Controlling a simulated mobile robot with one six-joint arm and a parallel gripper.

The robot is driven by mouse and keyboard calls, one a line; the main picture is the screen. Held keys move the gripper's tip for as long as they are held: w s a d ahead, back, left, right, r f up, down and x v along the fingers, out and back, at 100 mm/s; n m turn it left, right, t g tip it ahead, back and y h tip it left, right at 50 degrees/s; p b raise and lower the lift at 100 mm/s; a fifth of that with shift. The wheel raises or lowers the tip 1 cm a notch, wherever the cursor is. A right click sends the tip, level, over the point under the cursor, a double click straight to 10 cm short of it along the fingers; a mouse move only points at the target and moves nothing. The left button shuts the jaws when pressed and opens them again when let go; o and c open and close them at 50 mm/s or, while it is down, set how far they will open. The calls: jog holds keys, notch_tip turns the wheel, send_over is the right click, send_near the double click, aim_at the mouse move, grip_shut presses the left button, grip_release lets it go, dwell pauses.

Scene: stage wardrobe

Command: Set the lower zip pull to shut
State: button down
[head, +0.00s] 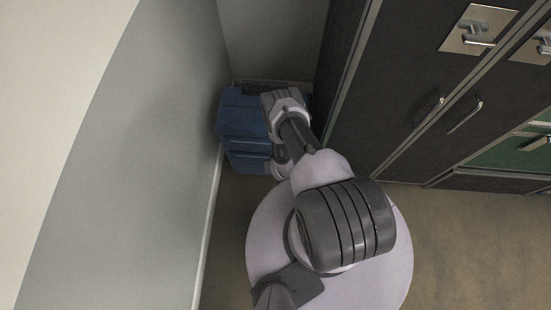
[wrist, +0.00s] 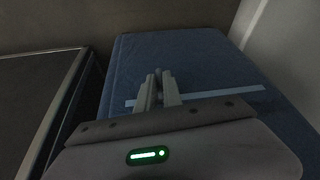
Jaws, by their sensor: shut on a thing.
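A blue case (head: 232,118) stands in the corner at the end of the wall, partly behind my arm; it looks like the thing that bears the zip. In the wrist view its blue face (wrist: 205,60) fills the middle, with a pale straight strip (wrist: 235,93) across it. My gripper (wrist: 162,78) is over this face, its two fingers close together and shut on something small. That thing, taken to be the lower zip pull, is almost wholly hidden between the fingertips. In the head view my arm hides the gripper.
A pale wall (head: 150,160) runs close along the left. Dark cabinets with metal handles (head: 465,115) stand on the right, one with a green front (head: 515,153). The case sits in the narrow gap between. Bare floor (head: 460,240) lies at lower right.

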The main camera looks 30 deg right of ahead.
jog(key=c, duration=1.5)
grip_release()
jog(key=shift+a, duration=0.1)
jog(key=p+v, duration=0.9)
jog(key=v, duration=0.8)
jog(key=shift+r, duration=0.3)
jog(key=shift+w, duration=0.1)
